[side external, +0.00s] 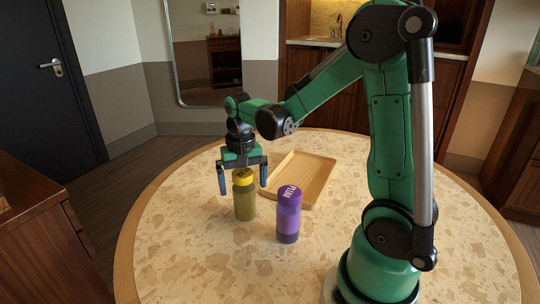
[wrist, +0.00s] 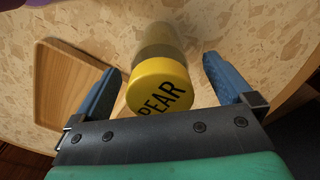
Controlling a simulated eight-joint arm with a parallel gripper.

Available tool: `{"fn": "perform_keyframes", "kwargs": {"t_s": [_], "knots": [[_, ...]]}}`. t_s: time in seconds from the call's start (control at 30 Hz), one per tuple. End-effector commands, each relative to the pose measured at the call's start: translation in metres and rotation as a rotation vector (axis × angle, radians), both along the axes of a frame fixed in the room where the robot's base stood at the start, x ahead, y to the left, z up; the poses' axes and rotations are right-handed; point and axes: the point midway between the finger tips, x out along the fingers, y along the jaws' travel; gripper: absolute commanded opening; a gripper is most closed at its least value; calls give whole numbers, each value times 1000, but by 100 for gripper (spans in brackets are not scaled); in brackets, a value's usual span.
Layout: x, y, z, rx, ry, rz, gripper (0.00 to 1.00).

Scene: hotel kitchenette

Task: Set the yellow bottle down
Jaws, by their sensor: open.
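The yellow bottle (side external: 245,197) stands upright on the round table, near its left side. In the wrist view, its yellow cap (wrist: 160,88) reads PEAR and lies between the two fingers. My gripper (side external: 243,182) is open, with one blue finger on each side of the bottle's upper part. In the wrist view, both fingers of my gripper (wrist: 160,80) are spread wide, with visible gaps to the cap. The bottle's base appears to rest on the tabletop.
A purple bottle (side external: 288,216) marked PLUM stands just right of the yellow one. A wooden tray (side external: 322,164) lies behind them; it also shows in the wrist view (wrist: 50,98). The stone-patterned table (side external: 190,235) is clear at the front left.

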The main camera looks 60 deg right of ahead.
Motion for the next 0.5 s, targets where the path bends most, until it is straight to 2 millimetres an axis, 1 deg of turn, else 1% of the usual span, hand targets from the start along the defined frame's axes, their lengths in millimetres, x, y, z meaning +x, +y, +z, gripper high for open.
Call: {"fn": "perform_keyframes", "kwargs": {"t_s": [0.1,0.3,0.37,0.4,0.47,0.5], "knots": [[0,0,-3,0,0,0,100],[0,0,-3,0,0,0,100],[0,0,-3,0,0,0,83],[0,0,-3,0,0,0,72],[0,0,-3,0,0,0,55],[0,0,-3,0,0,0,43]]}}
